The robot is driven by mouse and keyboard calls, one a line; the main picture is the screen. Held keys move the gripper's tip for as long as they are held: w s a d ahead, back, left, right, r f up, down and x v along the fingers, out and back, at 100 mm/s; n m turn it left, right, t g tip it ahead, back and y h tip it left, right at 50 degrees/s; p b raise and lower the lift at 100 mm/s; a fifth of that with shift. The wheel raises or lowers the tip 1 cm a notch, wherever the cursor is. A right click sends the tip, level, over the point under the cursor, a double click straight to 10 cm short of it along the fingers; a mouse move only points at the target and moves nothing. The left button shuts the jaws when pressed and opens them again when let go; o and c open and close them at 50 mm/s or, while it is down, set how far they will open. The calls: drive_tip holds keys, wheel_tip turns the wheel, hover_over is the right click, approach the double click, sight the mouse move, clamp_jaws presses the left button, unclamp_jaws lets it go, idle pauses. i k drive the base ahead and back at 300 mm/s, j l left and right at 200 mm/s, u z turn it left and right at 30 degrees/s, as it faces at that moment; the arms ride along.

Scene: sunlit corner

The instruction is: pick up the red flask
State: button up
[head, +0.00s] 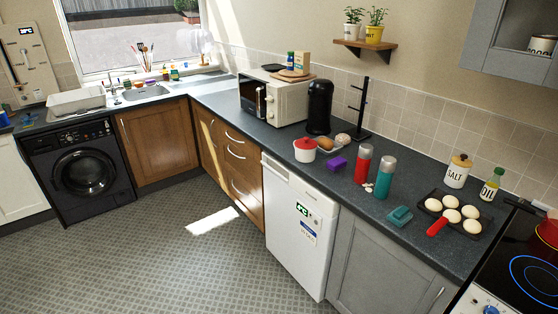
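The red flask (363,165) stands upright on the dark worktop (410,200), with a grey top. A teal flask (385,178) of similar shape stands close to its right and slightly nearer the front edge. A small pale item (369,187) lies at the front of the two flasks. My gripper is not in view.
A teal object (400,216) and a dark tray (470,222) holding several pale round items lie right. A black mug stand (360,112) rises behind. The floor (150,255) is clear.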

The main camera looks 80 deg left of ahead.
sight(365, 151)
drive_tip(key=j+u, duration=0.1)
drive_tip(key=u, duration=2.15)
drive_tip(key=i+j+z, duration=0.15)
drive_tip(key=i, duration=0.3)
drive_tip(key=i+z, duration=0.15)
drive_tip(key=i, duration=0.3)
drive_tip(key=i+j+z, duration=0.2)
drive_tip(key=i, duration=0.2)
drive_tip(key=i+j+z, duration=0.15)
drive_tip(key=i+j, duration=0.15)
drive_tip(key=i, duration=0.15)
